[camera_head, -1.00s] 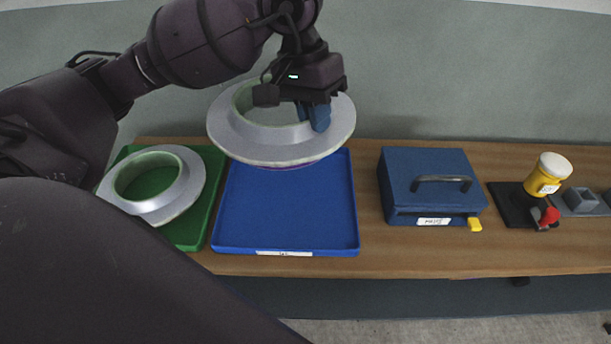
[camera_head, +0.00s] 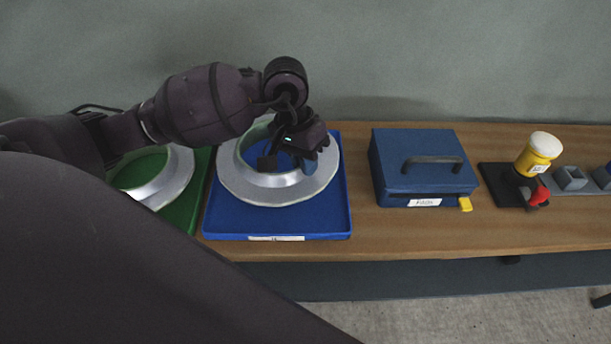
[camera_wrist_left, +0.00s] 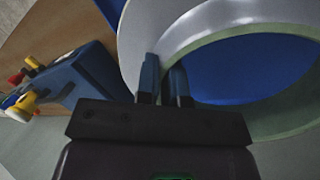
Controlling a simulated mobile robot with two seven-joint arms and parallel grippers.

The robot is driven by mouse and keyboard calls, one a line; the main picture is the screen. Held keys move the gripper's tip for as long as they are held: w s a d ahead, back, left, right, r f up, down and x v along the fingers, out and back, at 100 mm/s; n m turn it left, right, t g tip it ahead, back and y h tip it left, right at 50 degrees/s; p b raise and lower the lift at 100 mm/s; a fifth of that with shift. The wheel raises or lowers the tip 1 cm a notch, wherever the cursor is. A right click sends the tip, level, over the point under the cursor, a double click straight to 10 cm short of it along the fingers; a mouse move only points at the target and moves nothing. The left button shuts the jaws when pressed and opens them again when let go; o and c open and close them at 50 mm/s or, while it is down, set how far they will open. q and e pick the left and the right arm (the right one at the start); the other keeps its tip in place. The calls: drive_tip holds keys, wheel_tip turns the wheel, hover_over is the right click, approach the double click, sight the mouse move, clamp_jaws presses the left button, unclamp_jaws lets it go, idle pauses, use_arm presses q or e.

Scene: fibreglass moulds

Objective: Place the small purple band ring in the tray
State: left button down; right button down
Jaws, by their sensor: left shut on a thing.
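A wide silver-grey flanged ring (camera_head: 235,185) with a pale green inner edge is over the blue tray (camera_head: 335,222). My left gripper (camera_head: 308,163) is shut on the right side of its raised inner collar. In the left wrist view the two blue fingers (camera_wrist_left: 164,82) pinch the collar of this ring (camera_wrist_left: 215,18), and blue tray floor shows through its hole. The ring looks nearly level and low; I cannot tell whether it touches the tray floor. Its purple band is hidden now. My right gripper is not in view.
A green tray (camera_head: 200,180) with another silver ring (camera_head: 178,180) stands at the left, partly behind my arm. A blue box (camera_head: 425,185) with a handle stands right of the blue tray.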

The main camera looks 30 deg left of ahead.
use_arm(q)
drive_tip(key=shift+f, duration=0.4)
drive_tip(key=x, duration=0.3)
drive_tip(key=shift+a+f, duration=0.1)
drive_tip(key=shift+a, duration=0.2)
drive_tip(key=shift+f, duration=0.35)
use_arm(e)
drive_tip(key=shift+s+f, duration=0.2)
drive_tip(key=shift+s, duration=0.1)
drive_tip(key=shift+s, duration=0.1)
